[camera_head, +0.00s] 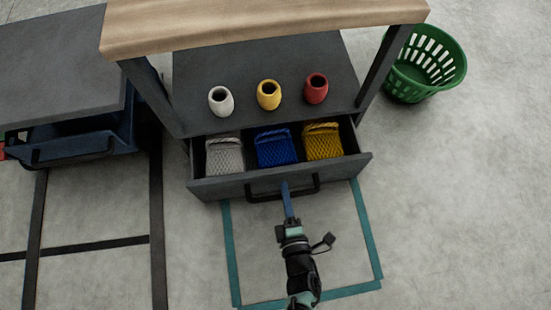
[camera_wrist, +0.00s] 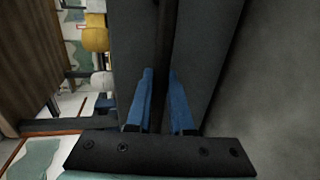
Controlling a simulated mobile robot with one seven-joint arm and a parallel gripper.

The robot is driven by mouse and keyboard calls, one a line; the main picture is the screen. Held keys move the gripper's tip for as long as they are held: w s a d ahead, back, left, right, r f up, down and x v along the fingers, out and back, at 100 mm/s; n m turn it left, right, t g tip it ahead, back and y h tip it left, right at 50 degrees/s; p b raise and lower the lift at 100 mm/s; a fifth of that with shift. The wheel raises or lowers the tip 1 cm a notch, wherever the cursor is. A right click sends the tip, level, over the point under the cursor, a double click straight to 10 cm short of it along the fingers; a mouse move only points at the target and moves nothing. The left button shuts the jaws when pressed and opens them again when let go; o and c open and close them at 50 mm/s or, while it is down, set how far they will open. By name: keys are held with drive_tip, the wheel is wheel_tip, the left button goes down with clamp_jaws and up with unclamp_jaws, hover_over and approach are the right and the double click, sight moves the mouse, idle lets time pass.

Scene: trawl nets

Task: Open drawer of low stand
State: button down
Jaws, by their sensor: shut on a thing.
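The low stand (camera_head: 230,65) is dark grey, beneath a light wooden top. Its drawer (camera_head: 218,188) is pulled out toward me. Inside lie a grey net bundle (camera_head: 225,155), a blue one (camera_head: 276,147) and a yellow one (camera_head: 323,142), side by side. A black bar handle (camera_head: 262,198) runs across the drawer front. My gripper (camera_head: 285,184), with blue fingers, is shut on this handle near its middle. In the wrist view, the handle (camera_wrist: 166,45) runs upright between my fingertips (camera_wrist: 161,75), against the grey drawer front.
White (camera_head: 221,101), yellow (camera_head: 268,95) and red (camera_head: 316,88) barrel-shaped pieces stand on the stand's shelf. A green basket (camera_head: 424,65) is on the floor at right. A dark table (camera_head: 60,65) with a blue bin (camera_head: 85,145) is at left. Floor at lower right is clear.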

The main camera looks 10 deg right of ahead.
drive_tip(key=f+v, duration=0.2)
drive_tip(key=v, duration=1.1)
drive_tip(key=shift+s+f, duration=0.35)
drive_tip(key=shift+s, duration=0.2)
drive_tip(key=c, duration=0.8)
unclamp_jaws()
drive_tip(key=p+v, duration=0.3)
drive_tip(key=v, duration=1)
